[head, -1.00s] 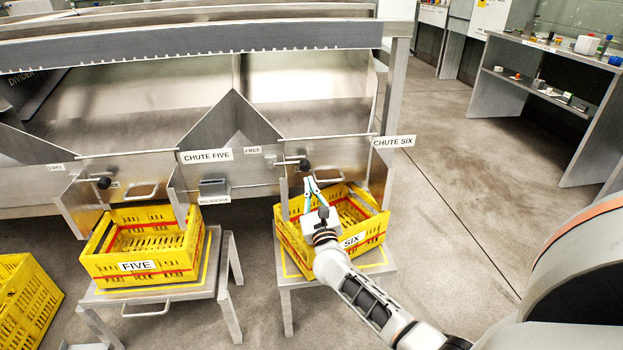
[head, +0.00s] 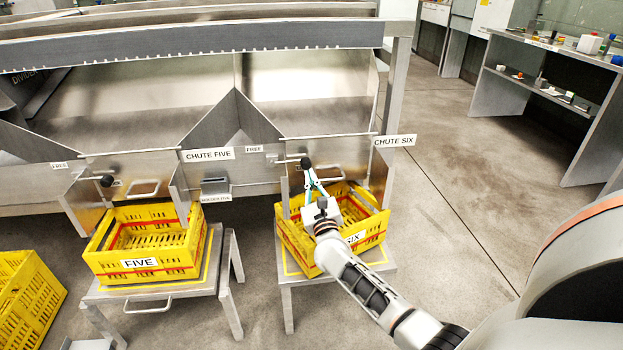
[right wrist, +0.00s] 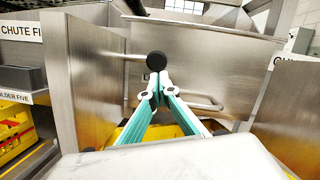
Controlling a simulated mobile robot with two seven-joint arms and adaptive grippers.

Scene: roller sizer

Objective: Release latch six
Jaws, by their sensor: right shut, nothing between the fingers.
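The latch of chute six has a black round knob (head: 305,162) on a thin metal rod at the upper left of the chute six gate (head: 345,155). The knob (right wrist: 156,61) also shows in the right wrist view, with the rod running left from it. My right gripper (head: 308,170) is shut and empty, its teal fingers pointing up at the knob. In the right wrist view its fingertips (right wrist: 156,80) are just below the knob; I cannot tell whether they touch it. My left gripper is not in view.
Yellow crate six (head: 372,236) stands on a stand beneath my right gripper. Yellow crate five (head: 190,262) is on the stand to the left, below the chute five knob (head: 106,181). A gate handle (right wrist: 205,104) lies right of my fingers. Floor is clear on the right.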

